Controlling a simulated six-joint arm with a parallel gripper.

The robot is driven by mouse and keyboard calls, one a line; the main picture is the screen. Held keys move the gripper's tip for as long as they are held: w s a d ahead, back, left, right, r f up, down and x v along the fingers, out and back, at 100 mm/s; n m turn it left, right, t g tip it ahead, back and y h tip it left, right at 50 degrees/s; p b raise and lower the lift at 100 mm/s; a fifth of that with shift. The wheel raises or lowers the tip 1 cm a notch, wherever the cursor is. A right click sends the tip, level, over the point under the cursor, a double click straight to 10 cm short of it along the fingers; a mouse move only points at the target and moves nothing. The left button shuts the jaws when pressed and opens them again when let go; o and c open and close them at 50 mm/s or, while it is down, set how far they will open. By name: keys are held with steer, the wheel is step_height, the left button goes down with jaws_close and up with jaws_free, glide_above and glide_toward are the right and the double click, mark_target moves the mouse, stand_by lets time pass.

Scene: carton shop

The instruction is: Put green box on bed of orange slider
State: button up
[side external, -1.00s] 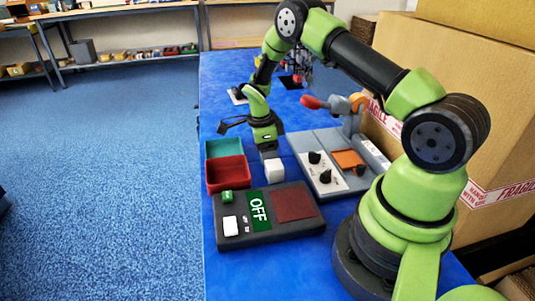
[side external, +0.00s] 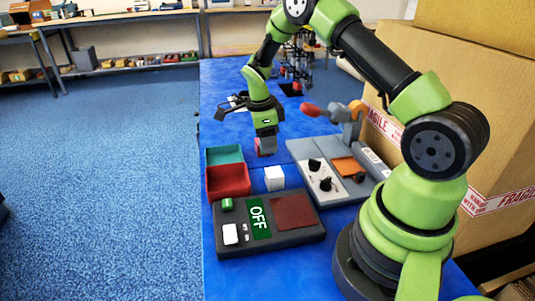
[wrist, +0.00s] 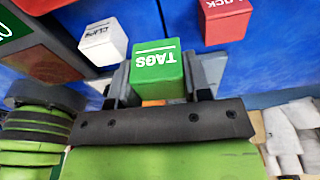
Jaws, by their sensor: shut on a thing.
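The green box (wrist: 157,68), labelled TAGS, sits between the two fingers of my gripper (wrist: 160,76) in the wrist view. My gripper is shut on it. In the side view my gripper (side external: 266,146) hangs above the blue table, behind the white box. The green box cannot be made out there. A flat orange plate (side external: 348,166) lies on the grey panel with black knobs, to the right of my gripper; it appears to be the orange slider. My gripper is apart from it.
A white box (side external: 274,178), marked CLIPS in the wrist view, stands on the table. A red box (wrist: 226,20) is near my gripper. A red tray (side external: 229,193), a teal tray (side external: 224,155) and an OFF panel (side external: 272,246) are nearby. A red-handled lever (side external: 311,109) stands behind the knob panel.

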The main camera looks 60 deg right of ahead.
step_height(320, 180, up, 4)
steer(key=shift+r, duration=0.25)
step_height(320, 180, up, 8)
glide_above(350, 166)
steer(key=shift+n, duration=0.3)
steer(key=f, duration=1.1)
steer(key=shift+w+a, duration=0.15)
steer(key=shift+a, duration=0.05)
steer(key=shift+f, duration=2.4)
